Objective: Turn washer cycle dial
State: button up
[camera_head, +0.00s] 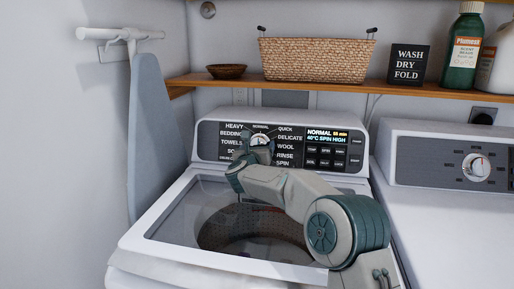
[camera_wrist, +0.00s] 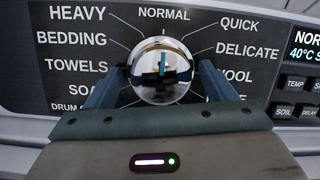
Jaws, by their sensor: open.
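The washer (camera_head: 160,225) stands in the middle, its control panel at the back. The round chrome cycle dial (camera_wrist: 162,60) is ringed by cycle names; NORMAL is above it. A teal mark on the dial's face runs nearly upright toward NORMAL. The dial also shows partly in the head view (camera_head: 260,138), above my gripper (camera_head: 259,152). In the wrist view my gripper (camera_wrist: 164,75) is open, one finger on each side of the dial. I cannot tell whether either finger touches it. The washer's display (camera_head: 327,136) reads NORMAL and 40°C SPIN HIGH.
A dryer (camera_head: 435,200) with its own knob (camera_head: 475,167) stands at the right. A shelf (camera_head: 225,84) above holds a basket (camera_head: 315,60), a bowl (camera_head: 227,72), a sign (camera_head: 408,64) and bottles (camera_head: 463,50). An ironing board (camera_head: 155,140) leans at the left.

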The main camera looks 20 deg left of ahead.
jog(key=c, duration=1)
